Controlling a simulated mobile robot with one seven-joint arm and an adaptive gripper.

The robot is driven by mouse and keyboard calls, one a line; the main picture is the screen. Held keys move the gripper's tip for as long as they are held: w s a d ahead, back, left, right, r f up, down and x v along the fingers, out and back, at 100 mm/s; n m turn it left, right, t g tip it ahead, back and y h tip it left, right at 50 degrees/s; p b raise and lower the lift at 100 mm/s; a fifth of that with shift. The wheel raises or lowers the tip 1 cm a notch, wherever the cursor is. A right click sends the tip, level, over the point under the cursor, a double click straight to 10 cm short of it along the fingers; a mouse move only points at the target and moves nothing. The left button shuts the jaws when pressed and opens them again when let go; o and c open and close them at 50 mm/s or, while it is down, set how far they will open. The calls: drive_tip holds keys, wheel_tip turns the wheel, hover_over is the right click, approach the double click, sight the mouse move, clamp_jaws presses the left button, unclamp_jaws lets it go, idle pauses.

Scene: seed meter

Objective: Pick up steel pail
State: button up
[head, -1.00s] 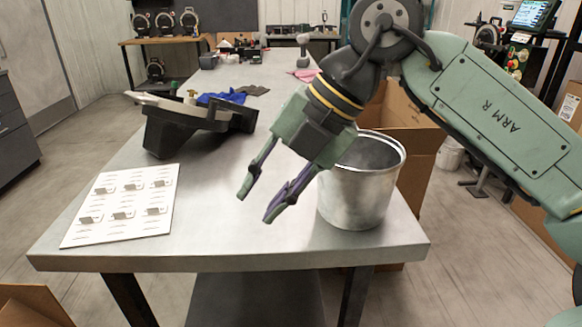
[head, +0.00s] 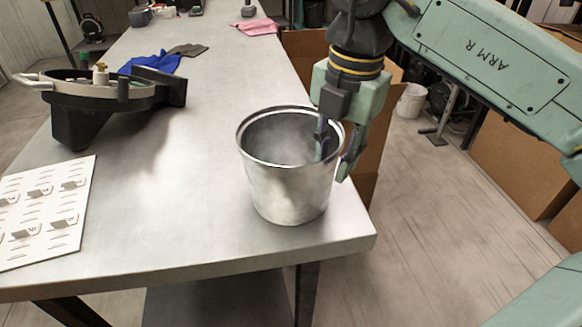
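The steel pail (head: 288,195) stands upright near the front right corner of the metal table. Its mouth is open and its inside looks empty where it shows. My gripper (head: 334,160) points down at the right side of the pail's rim. One finger is over the mouth, inside the rim, and the other is outside the right wall. The fingers are apart, with a gap between them at the rim. I cannot tell whether either finger touches the wall.
A black seed meter part (head: 100,98) sits on the table (head: 190,200) at the left. A white sheet with labelled pieces (head: 42,215) lies at front left. Blue (head: 150,64) and pink (head: 256,27) cloths lie farther back. A cardboard box (head: 305,60) stands beyond the table's right edge.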

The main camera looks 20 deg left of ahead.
sight(326, 191)
drive_tip(key=f, duration=0.2)
drive_tip(key=f+p, duration=0.1)
drive_tip(key=f, duration=0.2)
drive_tip(key=shift+a+f+p, duration=0.3)
drive_tip(key=shift+a+p, duration=0.05)
drive_tip(key=shift+p, duration=0.05)
drive_tip(key=shift+c, duration=0.2)
clamp_jaws()
